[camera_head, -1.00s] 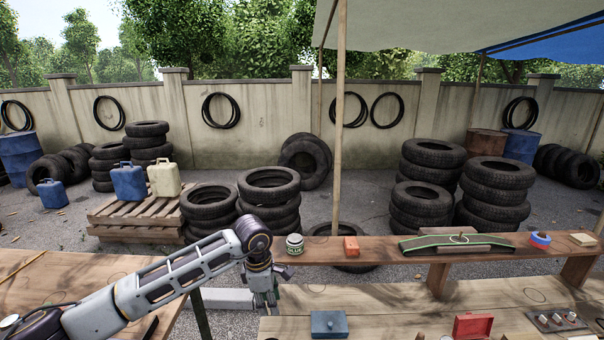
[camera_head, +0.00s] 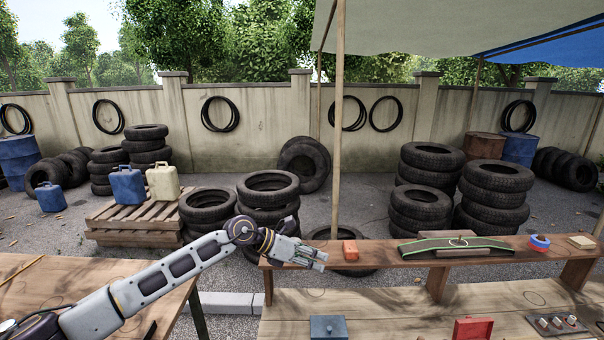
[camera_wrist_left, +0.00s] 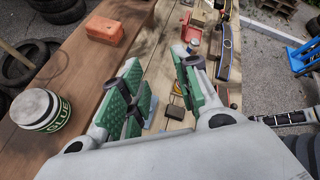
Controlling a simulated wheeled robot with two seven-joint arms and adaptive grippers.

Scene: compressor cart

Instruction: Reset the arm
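My left arm reaches in from the left in the head view. Its gripper (camera_head: 318,258) points right, in front of the near end of the raised plank shelf (camera_head: 390,255). In the left wrist view the two green-padded fingers of my left gripper (camera_wrist_left: 162,92) are spread apart with nothing between them. A glue can (camera_wrist_left: 40,112) stands on the shelf beside the fingers in the wrist view; in the head view it is hidden behind my gripper. My right gripper is not in view.
A red-orange block (camera_head: 350,250) and a green-edged board (camera_head: 455,246) sit on the shelf. A blue-grey box (camera_head: 328,328) and a red box (camera_head: 473,328) stand on the workbench (camera_head: 390,303) below. A wooden pole (camera_head: 337,120) rises behind the shelf.

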